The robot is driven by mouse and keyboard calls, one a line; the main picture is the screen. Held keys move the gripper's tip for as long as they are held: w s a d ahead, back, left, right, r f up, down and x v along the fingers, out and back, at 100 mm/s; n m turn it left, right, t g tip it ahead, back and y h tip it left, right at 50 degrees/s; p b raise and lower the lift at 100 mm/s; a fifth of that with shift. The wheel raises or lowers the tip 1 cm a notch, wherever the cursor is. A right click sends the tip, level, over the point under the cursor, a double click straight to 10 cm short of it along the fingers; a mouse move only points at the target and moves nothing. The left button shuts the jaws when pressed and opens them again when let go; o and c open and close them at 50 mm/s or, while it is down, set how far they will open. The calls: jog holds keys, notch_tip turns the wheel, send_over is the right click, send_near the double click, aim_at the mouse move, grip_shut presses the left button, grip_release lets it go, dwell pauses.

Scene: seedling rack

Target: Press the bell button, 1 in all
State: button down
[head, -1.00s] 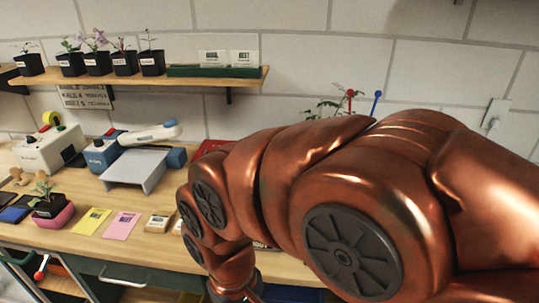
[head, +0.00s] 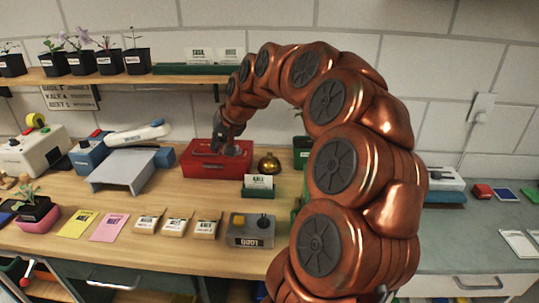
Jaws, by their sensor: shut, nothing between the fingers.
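A small gold dome bell (head: 268,164) stands on the wooden bench in the head view, just right of a red box; its button on top is too small to make out clearly. My gripper (head: 230,149) is at the end of my copper arm, pointing down over the red box, to the left of the bell and apart from it. Its dark fingers are shut and hold nothing. I cannot tell whether the fingertips touch the red box.
The red box (head: 208,168) lies under my gripper. A green card holder (head: 258,186) stands in front of the bell. A grey device with knobs (head: 250,231) sits near the front edge. A grey stand (head: 125,170) is further left. A wooden shelf (head: 110,77) runs above.

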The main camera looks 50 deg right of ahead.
jog(key=s+d+m+t+h, duration=0.1)
jog(key=d+m+h, duration=0.2)
jog(key=d, duration=1.7)
jog(key=shift+d+m+t, duration=0.3)
jog(key=shift+d+m, duration=0.1)
jog(key=shift+m, duration=0.5)
jog(key=shift+f, duration=0.2)
jog(key=b, duration=0.2)
send_over(271, 154)
notch_tip(271, 154, down, 7)
jog(key=shift+f, duration=0.8)
jog(key=shift+f+b, duration=0.1)
jog(key=shift+b, duration=0.3)
jog(key=shift+f+b, duration=0.3)
jog(key=shift+b, duration=0.05)
